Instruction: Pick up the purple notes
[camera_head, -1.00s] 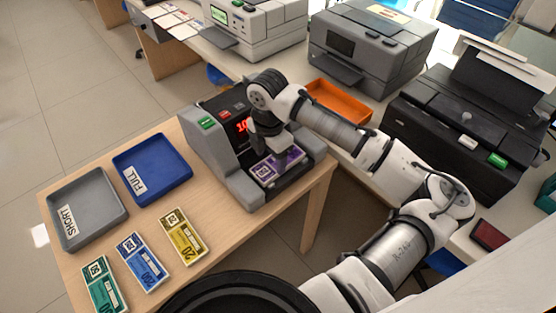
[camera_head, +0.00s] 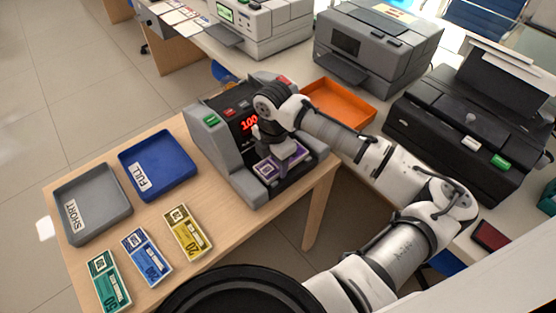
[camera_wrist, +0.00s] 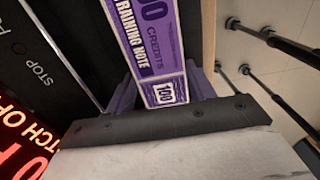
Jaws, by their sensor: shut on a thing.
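The purple notes (camera_head: 268,170) are a bundle with a white band, in the front slot of the grey and black counting machine (camera_head: 218,148). My gripper (camera_head: 283,163) is over the machine's front, shut on the purple notes. In the wrist view the notes (camera_wrist: 150,40) show "100", "CREDITS" and "TRAINING NOTE", with the purple fingers (camera_wrist: 160,95) on either side of them. Whether the notes still touch the tray of the machine cannot be told. The red display on the machine reads about 100, partly hidden by my arm.
Yellow (camera_head: 187,233), blue (camera_head: 147,257) and green (camera_head: 108,281) note bundles lie at the front of the wooden table. A grey SHORT tray (camera_head: 128,208) and a blue FULL tray (camera_head: 192,172) are at left. An orange tray (camera_head: 372,115) and printers stand behind.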

